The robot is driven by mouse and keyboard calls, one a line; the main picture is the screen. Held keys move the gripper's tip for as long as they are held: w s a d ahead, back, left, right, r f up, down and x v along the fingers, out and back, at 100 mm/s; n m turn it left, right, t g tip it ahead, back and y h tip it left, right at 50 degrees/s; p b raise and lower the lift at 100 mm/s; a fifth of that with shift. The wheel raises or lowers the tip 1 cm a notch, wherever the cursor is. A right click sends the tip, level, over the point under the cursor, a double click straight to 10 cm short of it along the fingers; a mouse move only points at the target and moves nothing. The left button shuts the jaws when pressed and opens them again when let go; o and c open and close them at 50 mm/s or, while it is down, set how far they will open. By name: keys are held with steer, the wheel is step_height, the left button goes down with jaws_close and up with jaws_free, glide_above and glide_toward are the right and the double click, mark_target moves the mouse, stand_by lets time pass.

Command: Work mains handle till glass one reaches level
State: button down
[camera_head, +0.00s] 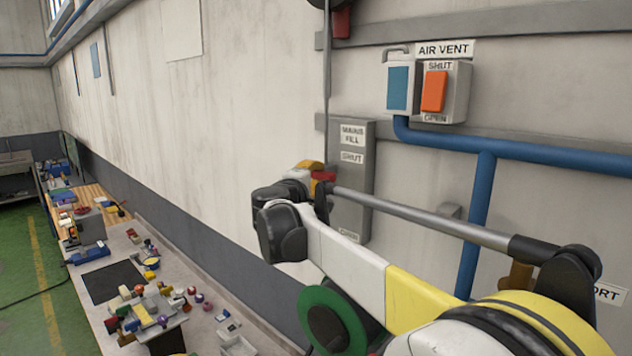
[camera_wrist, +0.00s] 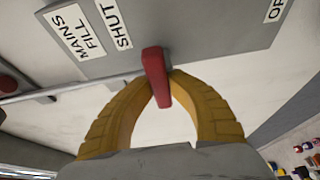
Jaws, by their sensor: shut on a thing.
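The grey mains plate (camera_head: 354,160) on the wall reads MAINS FILL and SHUT near its top. In the wrist view the plate (camera_wrist: 190,35) also shows SHUT, and a partly cut-off label at its other end. A red handle (camera_wrist: 155,70) sticks out from the plate, nearer the SHUT label than the other end. My gripper (camera_wrist: 161,92) has its yellow fingers closed around the lower part of the handle. In the head view my gripper (camera_head: 310,166) is at the plate's left edge, partly hidden by my arm. I cannot make out glass one or its level.
An air vent box (camera_head: 457,92) with an orange switch is up right, beside a blue panel (camera_head: 397,88). Blue pipes (camera_head: 545,154) run along the wall. A bench (camera_head: 205,325) with many small objects stands at left below.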

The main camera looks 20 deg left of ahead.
steer(key=shift+w+d+r, duration=0.1)
steer(key=shift+r, duration=0.2)
steer(key=c, duration=1.3)
jaws_free()
steer(key=shift+d, duration=0.1)
steer(key=shift+o, duration=0.2)
steer(key=shift+w+f, duration=0.15)
steer(key=shift+s, duration=0.45)
steer(key=s, duration=1.1)
